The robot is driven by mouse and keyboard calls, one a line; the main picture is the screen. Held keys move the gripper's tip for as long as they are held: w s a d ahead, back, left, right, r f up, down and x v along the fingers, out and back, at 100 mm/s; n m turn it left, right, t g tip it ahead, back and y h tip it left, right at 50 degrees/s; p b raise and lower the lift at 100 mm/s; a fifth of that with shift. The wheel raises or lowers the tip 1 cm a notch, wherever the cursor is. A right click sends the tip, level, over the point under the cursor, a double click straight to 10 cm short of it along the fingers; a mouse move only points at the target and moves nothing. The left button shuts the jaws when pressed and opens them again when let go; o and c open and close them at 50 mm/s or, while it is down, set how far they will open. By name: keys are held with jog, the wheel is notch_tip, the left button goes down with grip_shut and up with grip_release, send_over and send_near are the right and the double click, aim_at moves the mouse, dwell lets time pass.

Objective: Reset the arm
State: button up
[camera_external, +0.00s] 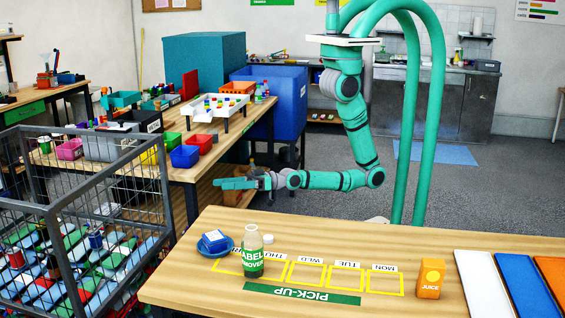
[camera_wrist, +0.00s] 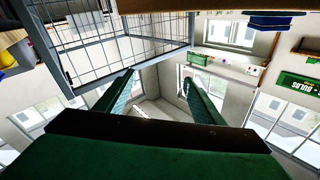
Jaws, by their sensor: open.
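My green arm hangs from above in the external view, bent at the elbow, with its forearm stretched level to the left. My gripper (camera_external: 236,183) is at its left end, in the gap behind the pick-up table and in front of the long workbench. In the wrist view my gripper (camera_wrist: 158,88) shows two green fingers spread wide apart with nothing between them. It is open and empty, and touches nothing that I can see.

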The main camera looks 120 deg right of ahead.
jog(key=s+a+f+n+g, duration=0.2)
jog(key=s+f, duration=0.1)
jog(key=s, duration=1)
jog(key=s+a+f+n+g+y, duration=0.1)
jog(key=s+a+f+g, duration=0.1)
jog(key=s, duration=1.2)
jog(key=shift+s+a+f+n+y, duration=0.3)
jog(key=shift+a+f+n, duration=0.1)
jog(key=shift+a+f, duration=0.15)
